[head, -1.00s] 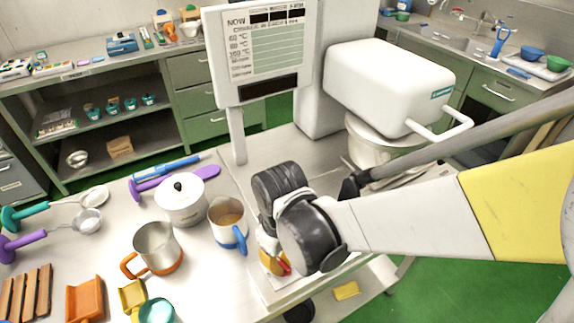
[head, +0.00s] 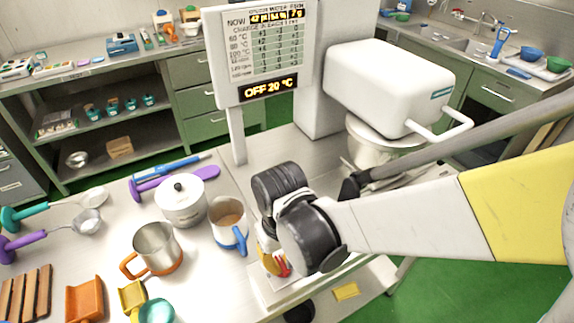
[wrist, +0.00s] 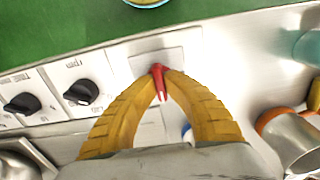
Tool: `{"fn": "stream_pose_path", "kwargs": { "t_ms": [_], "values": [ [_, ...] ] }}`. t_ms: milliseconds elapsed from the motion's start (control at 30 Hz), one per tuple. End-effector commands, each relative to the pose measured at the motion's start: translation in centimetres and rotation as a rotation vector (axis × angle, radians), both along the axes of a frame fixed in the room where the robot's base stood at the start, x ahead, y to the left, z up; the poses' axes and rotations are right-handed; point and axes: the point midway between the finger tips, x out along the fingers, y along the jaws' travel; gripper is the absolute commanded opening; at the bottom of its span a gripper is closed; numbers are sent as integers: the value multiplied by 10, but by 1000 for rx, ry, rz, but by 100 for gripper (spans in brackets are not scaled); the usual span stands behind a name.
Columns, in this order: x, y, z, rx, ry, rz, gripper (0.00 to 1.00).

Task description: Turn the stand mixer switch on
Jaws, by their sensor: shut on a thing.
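The stand mixer (head: 385,85) is large and white and stands at the back right of the bench over a pale bowl (head: 385,150). In the wrist view, a red switch lever (wrist: 160,86) stands on a square plate of the metal control panel. My gripper (wrist: 161,72) has its two yellow fingers closed together on the red lever. In the head view, my gripper (head: 272,262) is at the bench's front edge, mostly hidden behind my black wrist, with a bit of red beside the yellow fingers.
Two black knobs (wrist: 81,93) sit left of the switch. A display board (head: 265,50) is lit and reads "OFF 20 °C" at its bottom. A blue-handled jug (head: 229,222), a white lidded pot (head: 181,200) and an orange-handled jug (head: 155,250) stand left of my gripper.

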Motion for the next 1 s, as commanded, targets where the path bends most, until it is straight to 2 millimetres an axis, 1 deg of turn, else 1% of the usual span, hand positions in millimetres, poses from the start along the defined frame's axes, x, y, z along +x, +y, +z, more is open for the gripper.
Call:
{"fn": "stream_pose_path", "kwargs": {
  "t_ms": [100, 133, 200, 467, 567, 667, 1000],
  "values": [
    [0, 0, 0, 0, 0, 0, 0],
    [0, 0, 0, 0, 0, 0, 16],
    [0, 0, 0, 0, 0, 0, 33],
    [0, 0, 0, 0, 0, 1, 33],
    [0, 0, 4, 0, 0, 1, 33],
    [0, 0, 16, 0, 0, 1, 33],
    [0, 0, 87, 0, 0, 1, 33]
  ]
}}
